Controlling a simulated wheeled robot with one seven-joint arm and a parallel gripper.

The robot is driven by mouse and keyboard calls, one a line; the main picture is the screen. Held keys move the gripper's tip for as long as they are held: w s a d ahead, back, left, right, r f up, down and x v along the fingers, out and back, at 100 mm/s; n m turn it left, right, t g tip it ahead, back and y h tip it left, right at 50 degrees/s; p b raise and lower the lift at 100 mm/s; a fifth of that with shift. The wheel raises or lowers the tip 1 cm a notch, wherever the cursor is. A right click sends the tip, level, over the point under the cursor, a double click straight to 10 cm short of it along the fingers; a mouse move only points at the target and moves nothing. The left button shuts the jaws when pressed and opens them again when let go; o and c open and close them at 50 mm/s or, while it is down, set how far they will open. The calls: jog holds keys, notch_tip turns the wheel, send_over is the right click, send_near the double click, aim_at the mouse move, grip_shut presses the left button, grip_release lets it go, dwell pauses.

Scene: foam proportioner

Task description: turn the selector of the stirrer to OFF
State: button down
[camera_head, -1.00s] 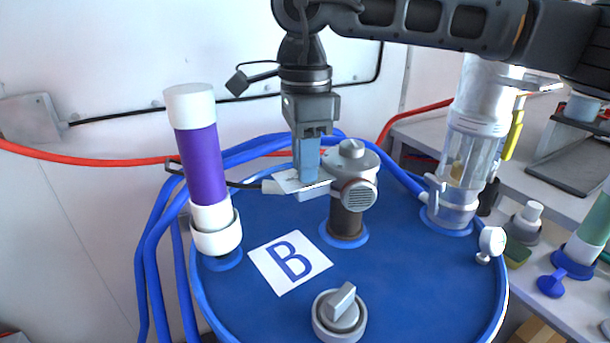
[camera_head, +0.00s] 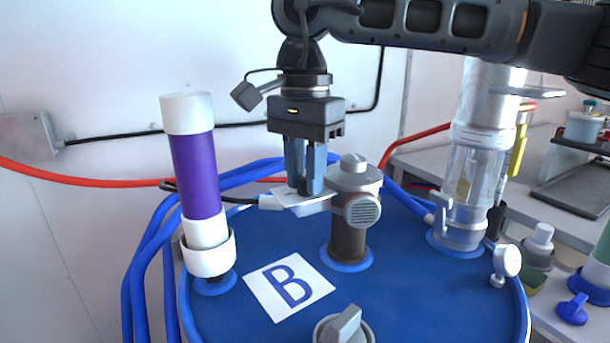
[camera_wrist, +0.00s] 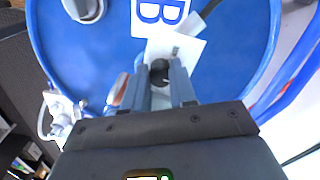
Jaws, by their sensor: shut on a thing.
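The stirrer (camera_head: 352,215) stands upright on the blue drum lid, with a grey head, a round vented cap and a brown lower body. A light box with a white plate (camera_head: 282,194) sticks out from its left side. My gripper (camera_head: 308,190) points straight down onto this box. In the wrist view, a round black selector knob (camera_wrist: 160,70) sits between the fingers of my gripper (camera_wrist: 162,78), which are shut on it. The white plate (camera_wrist: 187,48) shows beyond the knob, with a small mark too small to read. The selector's pointer and setting cannot be made out.
A purple and white cylinder (camera_head: 197,175) stands left on the lid (camera_head: 420,290). A label B (camera_head: 289,286) and a grey knob (camera_head: 343,326) are in front. A clear cylinder (camera_head: 468,180) and small gauge (camera_head: 506,262) stand right. Blue hoses run behind.

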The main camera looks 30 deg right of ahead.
dwell(0.4)
jog(key=c, duration=0.9)
grip_release()
notch_tip(320, 180, up, 8)
jog(key=shift+f, duration=0.1)
